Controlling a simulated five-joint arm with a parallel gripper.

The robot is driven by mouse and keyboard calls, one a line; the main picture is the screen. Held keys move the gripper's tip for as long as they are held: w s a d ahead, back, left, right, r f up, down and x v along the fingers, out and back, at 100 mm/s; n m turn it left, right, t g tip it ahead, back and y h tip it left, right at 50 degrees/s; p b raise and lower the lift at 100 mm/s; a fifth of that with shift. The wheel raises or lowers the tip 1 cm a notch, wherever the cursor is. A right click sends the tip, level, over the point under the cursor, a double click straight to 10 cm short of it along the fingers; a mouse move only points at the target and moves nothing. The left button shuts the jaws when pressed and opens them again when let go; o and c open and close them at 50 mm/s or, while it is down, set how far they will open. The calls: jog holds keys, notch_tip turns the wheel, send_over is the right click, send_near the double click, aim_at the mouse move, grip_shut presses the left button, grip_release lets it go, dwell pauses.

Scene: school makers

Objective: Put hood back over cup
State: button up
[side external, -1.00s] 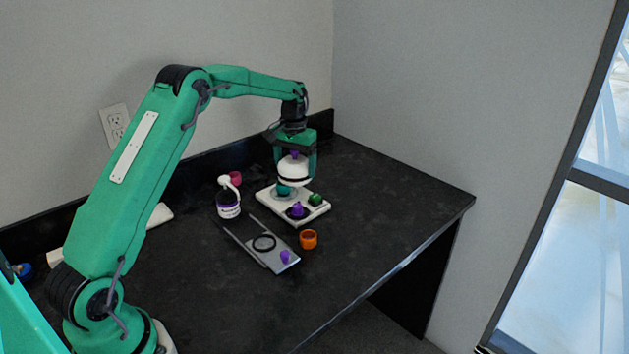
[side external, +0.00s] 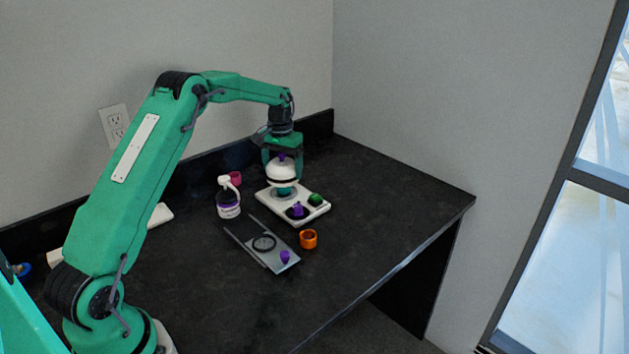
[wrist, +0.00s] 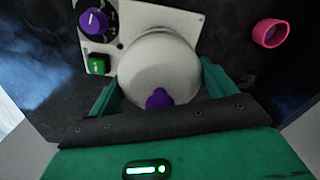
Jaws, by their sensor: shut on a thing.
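The teal cup (side external: 285,190) stands on a white base plate (side external: 316,211), directly below the hood. Only the lower part of the cup shows under the rim, so I cannot tell whether the hood touches it. In the wrist view the hood (wrist: 158,62) sits between my fingers and hides the cup entirely.
The table's right side is clear.

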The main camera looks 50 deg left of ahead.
jog(key=shift+f, duration=1.9)
jog(key=shift+f, duration=0.6)
jog(key=o, duration=0.7)
jog(key=shift+o, duration=0.2)
jog(key=shift+r, duration=0.1)
jog(key=shift+r, duration=5.4)
jog(key=shift+r, duration=0.1)
